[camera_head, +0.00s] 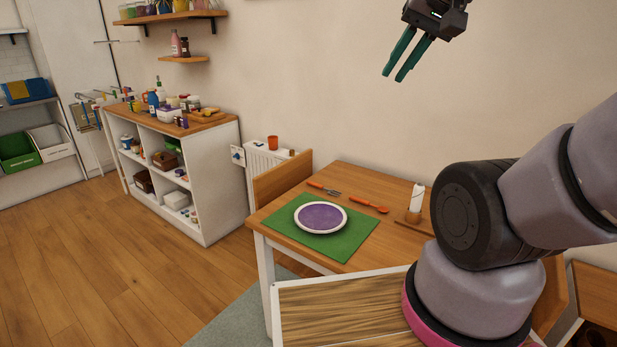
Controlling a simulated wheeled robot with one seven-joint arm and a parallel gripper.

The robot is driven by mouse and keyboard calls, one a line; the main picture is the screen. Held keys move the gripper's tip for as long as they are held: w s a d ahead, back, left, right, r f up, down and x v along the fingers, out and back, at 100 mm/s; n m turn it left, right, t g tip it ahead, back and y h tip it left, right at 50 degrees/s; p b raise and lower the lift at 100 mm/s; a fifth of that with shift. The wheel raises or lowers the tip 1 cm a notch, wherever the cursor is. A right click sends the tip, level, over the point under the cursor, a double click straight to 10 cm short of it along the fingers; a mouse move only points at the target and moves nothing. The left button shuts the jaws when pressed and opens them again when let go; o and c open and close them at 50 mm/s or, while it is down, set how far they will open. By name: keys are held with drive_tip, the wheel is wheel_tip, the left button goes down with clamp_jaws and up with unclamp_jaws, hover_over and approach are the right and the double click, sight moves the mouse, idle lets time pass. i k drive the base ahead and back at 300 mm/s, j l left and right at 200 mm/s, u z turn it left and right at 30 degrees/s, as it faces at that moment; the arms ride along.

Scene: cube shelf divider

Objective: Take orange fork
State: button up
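A fork with an orange handle and a grey head (324,188) lies on the wooden table (380,182), behind the plate. My gripper (393,77) is high up in front of the wall, well above the table and apart from the fork. Its two teal fingers point down and left with a gap between them, and nothing is held.
A purple plate with a white rim (320,217) sits on a green mat (357,236). An orange spoon-like utensil (369,205) lies right of the fork. A napkin holder (415,206) stands farther right. A chair back (283,178) adjoins the table's left side.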

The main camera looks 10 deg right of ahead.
sight(310, 183)
drive_tip(key=i+j+z, duration=0.2)
drive_tip(key=j, duration=0.2)
drive_tip(key=j+z, duration=0.15)
drive_tip(key=j, duration=0.2)
drive_tip(key=i+j+z, duration=0.2)
drive_tip(key=j, duration=0.2)
drive_tip(key=i+j+z, duration=0.2)
drive_tip(key=j, duration=0.2)
drive_tip(key=j+z, duration=0.15)
drive_tip(key=j, duration=0.3)
drive_tip(key=i+j+z, duration=0.2)
drive_tip(key=j, duration=0.25)
